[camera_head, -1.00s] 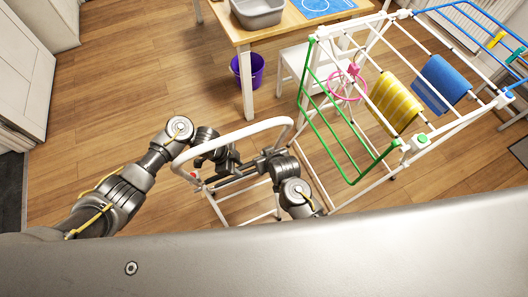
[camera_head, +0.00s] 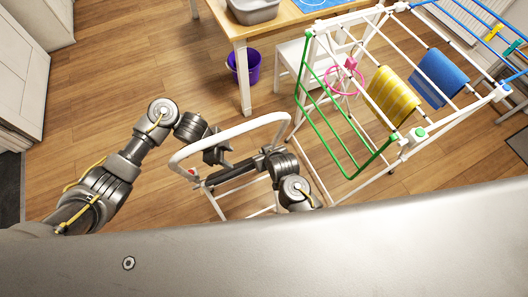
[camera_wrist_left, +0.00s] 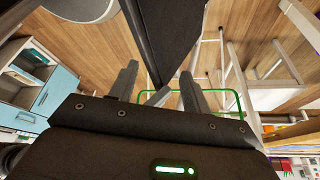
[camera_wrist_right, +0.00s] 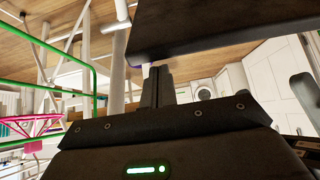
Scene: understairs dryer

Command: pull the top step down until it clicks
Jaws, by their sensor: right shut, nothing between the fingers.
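The step ladder's white tubular frame (camera_head: 230,130) stands upright in front of me in the head view. The top step seems to be the dark slab (camera_head: 232,176) inside the frame; a dark panel shows close up in the left wrist view (camera_wrist_left: 170,35) and the right wrist view (camera_wrist_right: 225,25). My left gripper (camera_head: 216,155) is at the left part of the frame, above the slab. Its fingers (camera_wrist_left: 156,85) are apart. My right gripper (camera_wrist_right: 157,85) is shut and empty just under the panel. In the head view its fingers cannot be made out.
A drying rack (camera_head: 345,125) with a yellow striped towel (camera_head: 393,95) and a blue towel (camera_head: 440,78) stands close on the right. A wooden table (camera_head: 262,25), a white chair (camera_head: 305,62) and a purple bucket (camera_head: 245,66) are beyond. Floor at left is clear.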

